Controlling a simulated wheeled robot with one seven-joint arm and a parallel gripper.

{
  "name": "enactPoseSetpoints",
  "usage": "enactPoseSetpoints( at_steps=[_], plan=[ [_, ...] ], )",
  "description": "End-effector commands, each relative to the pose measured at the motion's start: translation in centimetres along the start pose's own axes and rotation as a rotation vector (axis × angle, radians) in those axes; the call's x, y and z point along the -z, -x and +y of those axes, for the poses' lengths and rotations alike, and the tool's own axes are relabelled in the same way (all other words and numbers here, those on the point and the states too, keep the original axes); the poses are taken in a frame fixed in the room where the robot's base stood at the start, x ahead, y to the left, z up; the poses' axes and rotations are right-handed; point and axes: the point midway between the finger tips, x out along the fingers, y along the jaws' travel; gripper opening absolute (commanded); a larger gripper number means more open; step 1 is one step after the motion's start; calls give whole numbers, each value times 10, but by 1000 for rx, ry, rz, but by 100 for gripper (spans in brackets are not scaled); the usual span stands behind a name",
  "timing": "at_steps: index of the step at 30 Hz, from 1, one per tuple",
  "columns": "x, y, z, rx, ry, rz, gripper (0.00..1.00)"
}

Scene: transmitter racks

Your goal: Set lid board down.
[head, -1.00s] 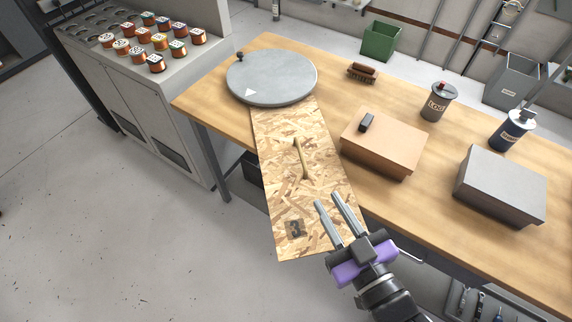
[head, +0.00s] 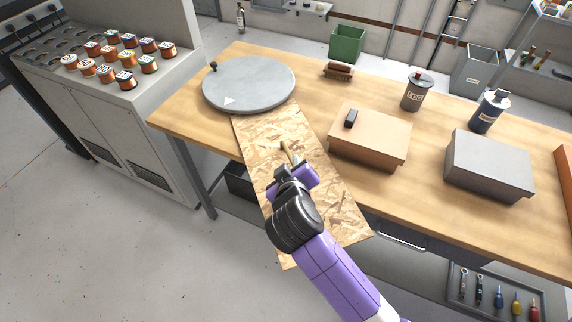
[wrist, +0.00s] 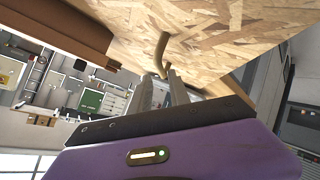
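The lid board (head: 335,205) is a long OSB panel with a bar handle (head: 286,150) on its face. Its far end meets the grey round plate, and its near part sticks out past the bench's front edge. My gripper (head: 286,165) is over the board at the handle; my wrist hides its fingertips in the head view. In the wrist view the handle (wrist: 162,52) reaches toward the two fingertips of my gripper (wrist: 160,76). A gap shows between the fingers, and the handle's end appears between or just beyond them. Contact is not clear.
The grey round plate (head: 250,84) lies on the wooden bench (head: 180,110). A tan box (head: 370,140), a grey box (head: 488,168) and a LOG tin (head: 417,94) stand to the right. A cabinet with several copper spools (head: 108,68) is at left. Open floor lies in front.

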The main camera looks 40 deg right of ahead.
Motion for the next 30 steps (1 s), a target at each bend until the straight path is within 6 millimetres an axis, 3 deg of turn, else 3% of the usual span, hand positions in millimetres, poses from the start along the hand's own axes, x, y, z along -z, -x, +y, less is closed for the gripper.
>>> enactPoseSetpoints(
  at_steps=[15,25,28,30],
  plan=[
    [2,-62,-2,0,0,1,23],
    [2,-69,-2,2,0,3,23],
    [2,-69,-2,2,0,3,3],
    [2,-68,-2,2,0,3,0]
  ],
)
